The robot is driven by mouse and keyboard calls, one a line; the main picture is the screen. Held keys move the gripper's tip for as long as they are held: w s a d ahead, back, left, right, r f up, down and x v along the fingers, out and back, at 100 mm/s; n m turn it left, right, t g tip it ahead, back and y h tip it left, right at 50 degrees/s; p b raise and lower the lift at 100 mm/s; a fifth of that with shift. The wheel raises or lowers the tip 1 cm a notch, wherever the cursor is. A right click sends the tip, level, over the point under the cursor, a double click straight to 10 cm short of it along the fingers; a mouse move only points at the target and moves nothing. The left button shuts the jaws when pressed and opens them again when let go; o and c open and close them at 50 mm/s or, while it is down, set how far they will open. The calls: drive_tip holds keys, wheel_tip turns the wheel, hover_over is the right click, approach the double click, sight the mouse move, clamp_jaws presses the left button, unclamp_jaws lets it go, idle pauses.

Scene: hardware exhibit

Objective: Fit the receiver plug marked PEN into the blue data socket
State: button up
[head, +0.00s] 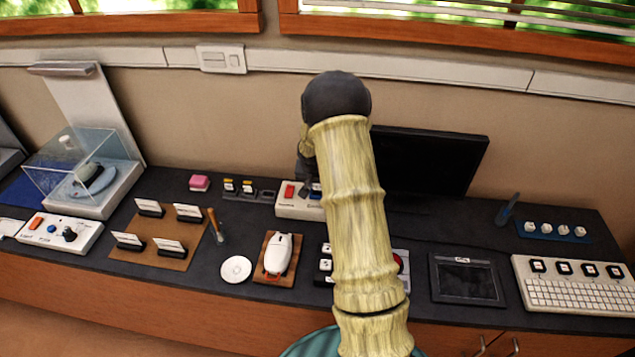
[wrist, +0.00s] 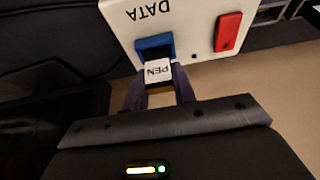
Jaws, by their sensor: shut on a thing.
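The PEN plug (wrist: 158,71), with a white label, is between the fingers of my gripper (wrist: 157,82), which is shut on it. The blue data socket (wrist: 154,46) is on a white box marked DATA (wrist: 190,20), beside a red socket (wrist: 229,32). The plug's front end is lined up with the blue socket and meets its edge in the wrist view; how deep it sits I cannot tell. In the head view the white box (head: 287,212) stands behind my arm, which hides much of it and most of my gripper.
A black monitor (head: 430,165) stands to the right behind my arm. A white mouse (head: 278,254) lies on a brown pad in front.

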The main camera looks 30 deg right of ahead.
drive_tip(key=shift+f+b, duration=0.3)
drive_tip(key=shift+f, duration=0.1)
drive_tip(key=o, duration=1.5)
drive_tip(key=shift+r, duration=0.1)
drive_tip(key=shift+w+r+p, duration=0.1)
drive_tip(key=shift+r+p, duration=1.25)
drive_tip(key=shift+r, duration=0.45)
drive_tip(key=shift+s+r+p, duration=0.2)
drive_tip(key=shift+r+p, duration=0.2)
drive_tip(key=shift+r, duration=0.25)
drive_tip(key=shift+w+r+p, duration=0.1)
drive_tip(key=shift+r+p, duration=0.6)
drive_tip(key=shift+r, duration=0.35)
